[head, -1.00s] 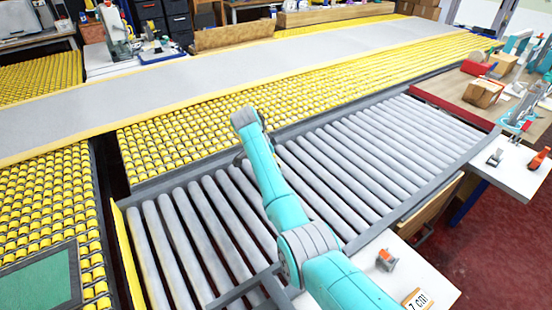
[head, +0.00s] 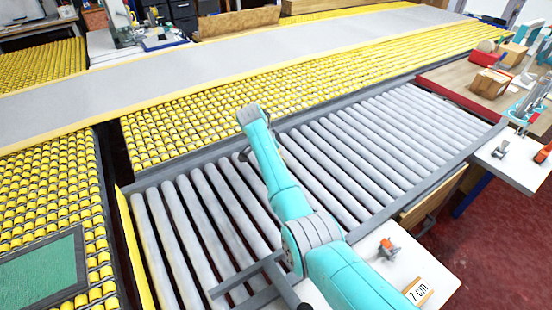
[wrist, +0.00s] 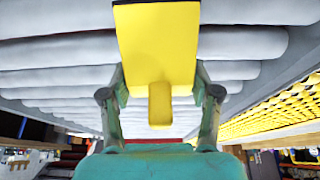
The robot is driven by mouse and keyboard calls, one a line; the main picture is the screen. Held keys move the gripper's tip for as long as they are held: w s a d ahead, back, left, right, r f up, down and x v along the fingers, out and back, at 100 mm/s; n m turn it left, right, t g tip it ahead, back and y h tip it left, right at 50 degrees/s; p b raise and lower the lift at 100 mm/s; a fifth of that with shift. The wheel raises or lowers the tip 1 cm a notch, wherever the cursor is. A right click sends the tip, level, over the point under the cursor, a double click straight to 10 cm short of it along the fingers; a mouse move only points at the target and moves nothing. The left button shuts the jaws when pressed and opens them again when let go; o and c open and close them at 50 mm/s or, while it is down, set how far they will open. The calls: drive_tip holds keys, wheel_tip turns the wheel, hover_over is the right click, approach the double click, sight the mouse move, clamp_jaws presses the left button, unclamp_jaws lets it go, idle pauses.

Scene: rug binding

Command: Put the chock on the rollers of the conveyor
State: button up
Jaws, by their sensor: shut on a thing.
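The chock (wrist: 157,45) is a yellow block with a flat broad face and a small tab, seen in the wrist view. My gripper (wrist: 159,88) is shut on it, with one finger on each side. The conveyor's grey rollers (wrist: 50,52) show behind the chock; I cannot tell whether it touches them. In the head view, my arm reaches over the rollers (head: 185,230) towards their far side. There the chock is hidden behind my arm, and only a dark bit of my gripper (head: 243,155) shows.
A yellow-wheeled conveyor (head: 200,120) runs beyond the rollers, and another lies at the left (head: 50,210). A white table (head: 400,270) with an orange-and-grey clamp and a "7 cm" label stands at the near right. The rollers right of my arm are bare.

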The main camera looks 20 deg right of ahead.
drive_tip(key=shift+f, duration=0.3)
drive_tip(key=o, duration=1.4)
drive_tip(key=v, duration=1.2)
drive_tip(key=shift+d, duration=0.1)
